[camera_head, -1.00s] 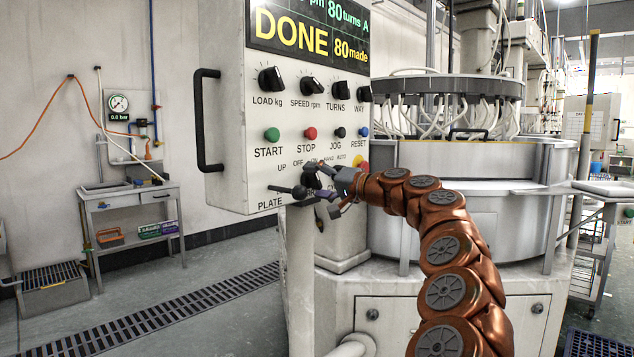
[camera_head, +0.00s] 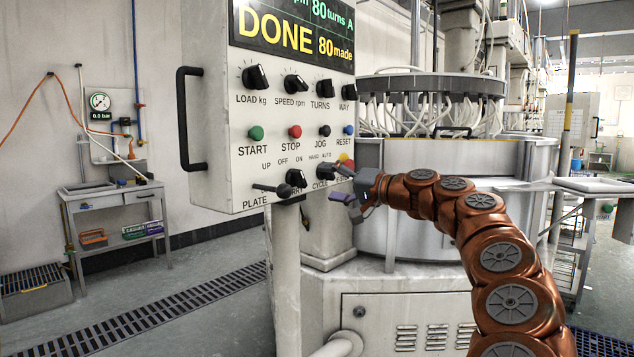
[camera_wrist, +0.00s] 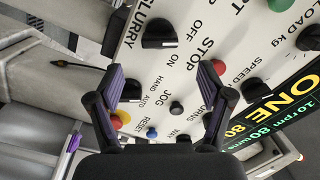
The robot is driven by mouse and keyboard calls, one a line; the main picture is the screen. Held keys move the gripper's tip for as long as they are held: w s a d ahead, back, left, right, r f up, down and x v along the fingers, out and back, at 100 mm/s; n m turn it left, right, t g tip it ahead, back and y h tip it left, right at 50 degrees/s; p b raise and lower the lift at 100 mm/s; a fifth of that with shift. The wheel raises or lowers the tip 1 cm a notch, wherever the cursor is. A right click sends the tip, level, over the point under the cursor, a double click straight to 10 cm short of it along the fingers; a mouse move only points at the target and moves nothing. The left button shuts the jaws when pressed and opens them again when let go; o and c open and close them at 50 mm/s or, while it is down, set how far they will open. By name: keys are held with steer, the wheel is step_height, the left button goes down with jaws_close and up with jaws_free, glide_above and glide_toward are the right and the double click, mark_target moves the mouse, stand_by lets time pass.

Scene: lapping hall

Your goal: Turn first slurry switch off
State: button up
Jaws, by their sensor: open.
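The slurry switch (camera_head: 297,178) is a black knob low on the white control panel (camera_head: 222,150), under the OFF and ON marks. Its label is partly hidden by the lever in the head view. It also shows in the wrist view (camera_wrist: 158,35) beside the word SLURRY, apart from my fingers. I cannot tell for sure which mark it points to. My gripper (camera_head: 338,184) is open and empty, to the right of the switch and near the CYCLE knob (camera_head: 324,167). In the wrist view my gripper (camera_wrist: 163,82) has its two fingers spread before the panel.
A black plate lever (camera_head: 282,189) sticks out left of the switch. A black handle (camera_head: 186,118) is on the panel's left side. The wall gauge (camera_head: 100,101) has a 0.0 bar readout. A small bench (camera_head: 115,195) stands left.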

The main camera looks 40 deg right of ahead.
steer(key=v, duration=0.3)
steer(key=shift+s, duration=0.1)
stand_by(0.6)
